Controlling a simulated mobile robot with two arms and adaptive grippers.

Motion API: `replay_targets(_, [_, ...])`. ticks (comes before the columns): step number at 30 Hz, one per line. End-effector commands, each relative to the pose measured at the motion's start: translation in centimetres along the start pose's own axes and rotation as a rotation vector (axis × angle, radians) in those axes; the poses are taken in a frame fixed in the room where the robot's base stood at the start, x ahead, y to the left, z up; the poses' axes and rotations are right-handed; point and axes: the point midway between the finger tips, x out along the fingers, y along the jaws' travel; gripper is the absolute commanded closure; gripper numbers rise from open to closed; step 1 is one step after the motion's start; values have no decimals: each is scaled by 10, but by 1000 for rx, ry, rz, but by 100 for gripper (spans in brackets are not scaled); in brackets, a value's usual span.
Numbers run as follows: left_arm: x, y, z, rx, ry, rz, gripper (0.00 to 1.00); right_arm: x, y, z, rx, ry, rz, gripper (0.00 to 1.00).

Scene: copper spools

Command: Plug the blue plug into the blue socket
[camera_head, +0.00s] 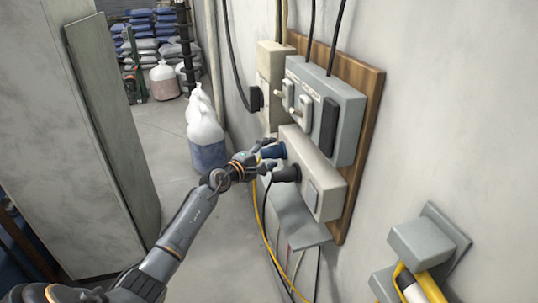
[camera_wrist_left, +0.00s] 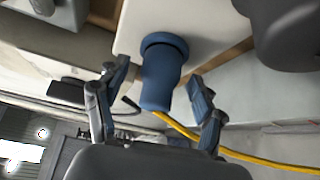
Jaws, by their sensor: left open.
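The blue plug (camera_head: 273,150) sits against the front of the lower light-grey socket box (camera_head: 318,166) on the wall. In the left wrist view the blue plug (camera_wrist_left: 161,85) points out of the box, its round collar at the box face and a yellow cable (camera_wrist_left: 255,160) behind its lower end. My left gripper (camera_head: 262,158) is at the plug; in the wrist view its two open fingers (camera_wrist_left: 160,97) stand on either side of the plug, with a gap at the right finger. The blue socket itself is hidden behind the plug. My right gripper is not in view.
A black plug (camera_head: 287,174) with a black cable sits just right of the blue one. A grey switch box (camera_head: 338,110) is above on a wooden board (camera_head: 369,95). A grey shelf (camera_head: 300,232) juts out below. White bags (camera_head: 207,140) stand on the floor behind.

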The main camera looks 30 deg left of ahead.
Motion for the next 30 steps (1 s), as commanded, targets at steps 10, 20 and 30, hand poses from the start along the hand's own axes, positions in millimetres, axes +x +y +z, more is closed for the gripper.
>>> replay_targets(10, [-37, -2, 0, 6, 1, -4, 31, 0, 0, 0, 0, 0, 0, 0])
replay_targets(20, [-100, -2, 0, 2, 0, -3, 31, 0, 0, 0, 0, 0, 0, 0])
replay_targets(30, [-120, 0, 0, 0, 0, 1, 31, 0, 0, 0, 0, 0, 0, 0])
